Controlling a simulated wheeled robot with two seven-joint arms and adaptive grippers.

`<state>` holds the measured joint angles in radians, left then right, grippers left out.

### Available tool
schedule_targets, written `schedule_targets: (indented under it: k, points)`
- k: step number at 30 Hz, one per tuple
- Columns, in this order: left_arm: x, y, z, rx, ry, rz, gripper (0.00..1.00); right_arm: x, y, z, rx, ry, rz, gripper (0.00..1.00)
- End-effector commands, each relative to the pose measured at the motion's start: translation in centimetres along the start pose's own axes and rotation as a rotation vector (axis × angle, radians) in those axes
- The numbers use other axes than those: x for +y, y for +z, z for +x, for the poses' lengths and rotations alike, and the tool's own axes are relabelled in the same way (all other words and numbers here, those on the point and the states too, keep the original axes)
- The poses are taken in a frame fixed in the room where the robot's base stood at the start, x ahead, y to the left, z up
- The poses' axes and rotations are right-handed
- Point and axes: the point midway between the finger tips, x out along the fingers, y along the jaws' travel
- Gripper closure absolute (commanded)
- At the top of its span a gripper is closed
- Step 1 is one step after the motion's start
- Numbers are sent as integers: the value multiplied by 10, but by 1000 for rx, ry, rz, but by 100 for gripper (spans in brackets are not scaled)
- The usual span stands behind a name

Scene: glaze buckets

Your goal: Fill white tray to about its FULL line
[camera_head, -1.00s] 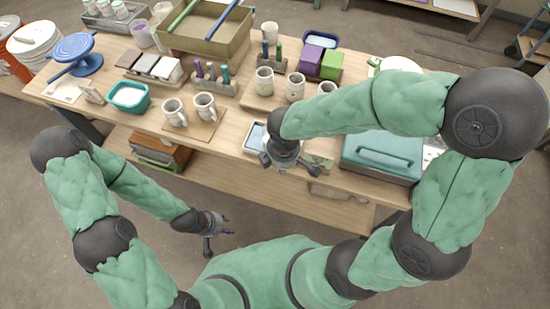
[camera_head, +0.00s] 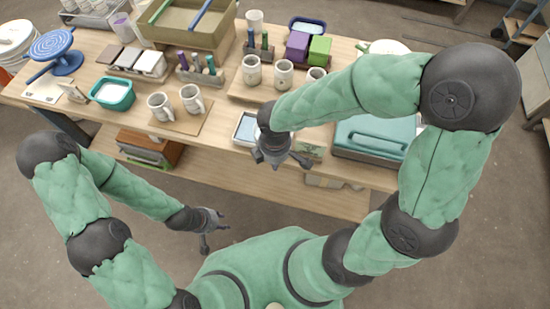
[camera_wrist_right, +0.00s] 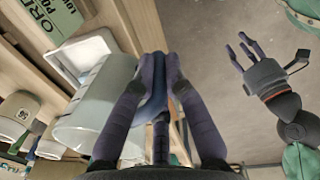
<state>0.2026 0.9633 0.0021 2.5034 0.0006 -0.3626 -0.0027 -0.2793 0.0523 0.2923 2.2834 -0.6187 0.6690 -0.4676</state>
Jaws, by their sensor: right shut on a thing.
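The white tray (camera_head: 244,131) lies at the table's front edge in the head view, partly behind my right gripper (camera_head: 274,160). Its white rim also shows at upper left in the right wrist view (camera_wrist_right: 62,61). My right gripper, seen close in the right wrist view (camera_wrist_right: 160,62), is shut on a pale grey-green cylindrical vessel (camera_wrist_right: 95,110), with a dark blue part between the fingers. The vessel is beside the tray in that view and overlaps its edge. Its mouth and contents are hidden. My left gripper (camera_head: 218,221) is open and empty, low in front of the table.
Two mugs (camera_head: 176,102) stand on a board left of the tray. Several more cups (camera_head: 283,74) stand behind it. A teal tub (camera_head: 112,93) is further left. A teal lidded box (camera_head: 372,137) stands right of my right gripper. The floor in front is clear.

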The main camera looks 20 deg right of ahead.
Motion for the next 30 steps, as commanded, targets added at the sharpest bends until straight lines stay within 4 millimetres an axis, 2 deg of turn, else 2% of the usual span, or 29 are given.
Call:
schedule_targets:
  k: [1,30]
  points:
    - [2,0,-6,0,0,0,60,0,0,-5,-2,-10,1,100]
    - [23,3,-66,-1,0,0,60,-3,1,-28,-44,-215,-2,100]
